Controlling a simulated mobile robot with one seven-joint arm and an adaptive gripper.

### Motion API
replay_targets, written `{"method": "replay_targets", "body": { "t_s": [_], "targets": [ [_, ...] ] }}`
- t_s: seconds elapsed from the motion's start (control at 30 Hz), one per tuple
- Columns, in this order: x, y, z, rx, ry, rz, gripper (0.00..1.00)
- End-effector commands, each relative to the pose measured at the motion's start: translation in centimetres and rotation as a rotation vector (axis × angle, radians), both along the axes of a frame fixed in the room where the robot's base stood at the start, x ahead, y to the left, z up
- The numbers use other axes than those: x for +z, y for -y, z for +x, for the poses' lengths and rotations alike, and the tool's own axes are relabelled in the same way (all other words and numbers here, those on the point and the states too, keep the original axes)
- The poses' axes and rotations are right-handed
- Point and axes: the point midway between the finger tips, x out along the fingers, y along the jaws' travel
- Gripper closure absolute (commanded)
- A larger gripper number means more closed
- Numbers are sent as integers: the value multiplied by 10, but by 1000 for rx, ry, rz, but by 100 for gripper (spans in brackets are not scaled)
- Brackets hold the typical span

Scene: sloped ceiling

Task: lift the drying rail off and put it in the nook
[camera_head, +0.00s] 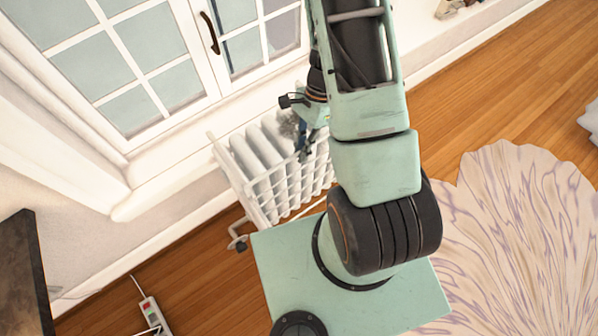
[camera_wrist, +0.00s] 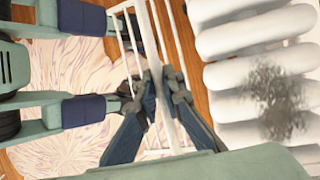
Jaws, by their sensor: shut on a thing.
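The drying rail (camera_head: 290,196) is a white barred rack hanging at the front of the white ribbed radiator (camera_head: 250,155) below the window. My gripper (camera_head: 304,146) reaches down to the rail's upper part in the head view. In the wrist view my gripper (camera_wrist: 157,82) is shut on a white bar of the drying rail (camera_wrist: 155,30), with dark blue fingers on both sides of it. The radiator (camera_wrist: 245,40) is close on the right there, with a dark grey smudge on its ribs. My arm hides part of the rail in the head view. I cannot pick out the nook.
The window (camera_head: 140,60) and its sill are behind the radiator. A dark piece of furniture (camera_head: 24,275) stands at the lower left, with a power strip (camera_head: 152,314) on the floor nearby. A pale patterned rug (camera_head: 525,225) covers the floor at right.

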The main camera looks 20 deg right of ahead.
Motion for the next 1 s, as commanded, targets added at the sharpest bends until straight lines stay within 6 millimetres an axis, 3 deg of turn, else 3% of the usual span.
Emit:
{"method": "replay_targets", "body": {
  "t_s": [0.47, 1.0],
  "targets": [
    [0, 1, -3, -1, -1, 2, 100],
    [3, 13, -43, -1, -3, 2, 100]
  ]
}}
